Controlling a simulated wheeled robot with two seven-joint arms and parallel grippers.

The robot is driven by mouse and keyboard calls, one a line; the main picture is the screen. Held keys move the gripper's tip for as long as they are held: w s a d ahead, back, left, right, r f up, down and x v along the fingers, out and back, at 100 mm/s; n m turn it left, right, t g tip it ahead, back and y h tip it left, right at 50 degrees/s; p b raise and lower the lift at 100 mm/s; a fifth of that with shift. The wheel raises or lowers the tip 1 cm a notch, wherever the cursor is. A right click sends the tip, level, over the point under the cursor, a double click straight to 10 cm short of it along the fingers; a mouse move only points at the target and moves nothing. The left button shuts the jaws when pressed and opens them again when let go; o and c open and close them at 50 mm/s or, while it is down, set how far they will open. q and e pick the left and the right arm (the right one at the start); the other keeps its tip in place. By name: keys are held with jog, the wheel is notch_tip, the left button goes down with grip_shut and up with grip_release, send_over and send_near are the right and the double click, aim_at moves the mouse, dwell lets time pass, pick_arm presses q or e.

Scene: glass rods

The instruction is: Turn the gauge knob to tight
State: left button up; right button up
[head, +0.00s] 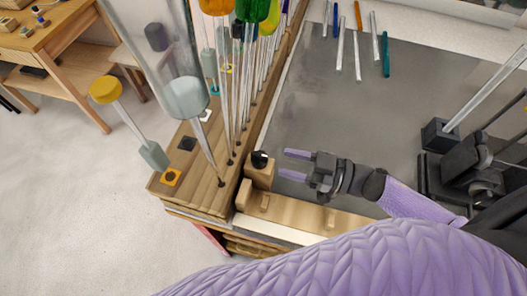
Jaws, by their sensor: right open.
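A small black knob (260,160) with a pale mark on it sits on a light wooden block (260,178) at the near right corner of the wooden rod rack. I take it to be the gauge knob; its setting is too small to read. My right gripper (284,165) is just to the right of the knob. Its two purple fingers are apart and point left toward the knob, with a small gap seen between fingertips and knob. Nothing shows between the fingers. My left gripper is not in view.
Tall glass rods with coloured tops stand in the wooden rack (205,190) close left of the knob. Several loose rods lie at the back of the grey mat (310,85). A dark holder (440,135) with a glass rod stands at the right. The mat's middle is clear.

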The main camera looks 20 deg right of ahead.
aim_at(264, 156)
jog(key=x, duration=0.6)
jog(key=shift+w, duration=0.1)
grip_shut()
